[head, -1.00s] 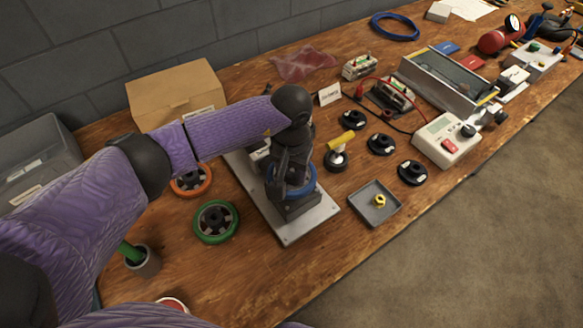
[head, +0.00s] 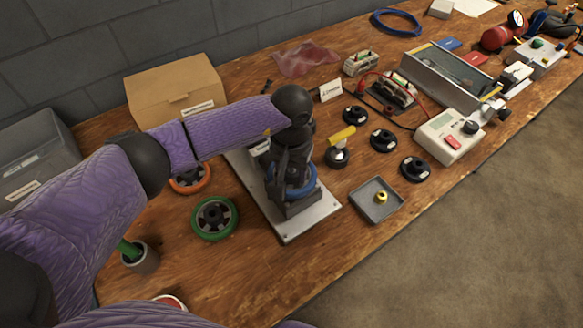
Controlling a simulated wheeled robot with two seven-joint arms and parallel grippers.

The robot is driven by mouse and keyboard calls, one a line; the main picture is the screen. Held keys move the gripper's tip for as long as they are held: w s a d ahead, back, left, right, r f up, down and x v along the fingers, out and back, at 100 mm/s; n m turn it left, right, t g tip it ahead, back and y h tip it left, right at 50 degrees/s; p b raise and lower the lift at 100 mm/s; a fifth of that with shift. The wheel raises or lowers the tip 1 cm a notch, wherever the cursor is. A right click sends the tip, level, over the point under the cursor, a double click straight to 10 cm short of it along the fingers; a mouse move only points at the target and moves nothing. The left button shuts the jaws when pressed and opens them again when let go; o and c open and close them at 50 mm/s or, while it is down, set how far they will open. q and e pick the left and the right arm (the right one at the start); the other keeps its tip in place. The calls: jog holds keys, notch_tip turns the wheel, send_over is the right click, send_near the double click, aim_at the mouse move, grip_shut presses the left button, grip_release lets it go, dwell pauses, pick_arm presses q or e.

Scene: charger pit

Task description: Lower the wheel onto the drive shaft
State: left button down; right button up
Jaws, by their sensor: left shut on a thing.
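My left gripper (head: 290,182) points down over the grey metal base plate (head: 292,232) and is shut on the blue wheel (head: 308,188). The blue wheel sits at the dark block (head: 300,208) on the plate, low and close to it. The gripper and wrist hide most of the wheel's hub, and the drive shaft is hidden, so I cannot tell whether the wheel is around the shaft. An orange wheel (head: 191,181) and a green wheel (head: 214,218) lie flat on the bench to the left of the plate. My right gripper is not in view.
A grey tray (head: 391,211) with a yellow nut (head: 382,196) lies right of the plate. A yellow-handled tool (head: 340,141) and several black hubs (head: 383,139) stand behind it. A cardboard box (head: 175,92) is at the back left.

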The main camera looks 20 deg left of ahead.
pick_arm(q)
jog(key=shift+f+b, duration=0.3)
jog(key=shift+b, duration=0.05)
jog(key=shift+a+f, duration=0.1)
jog(key=shift+f, duration=0.05)
jog(key=shift+c, duration=0.5)
grip_release()
jog(key=c, duration=0.4)
jog(key=shift+r+p, duration=1.7)
jog(key=shift+r, duration=1.5)
jog(key=shift+f, duration=0.1)
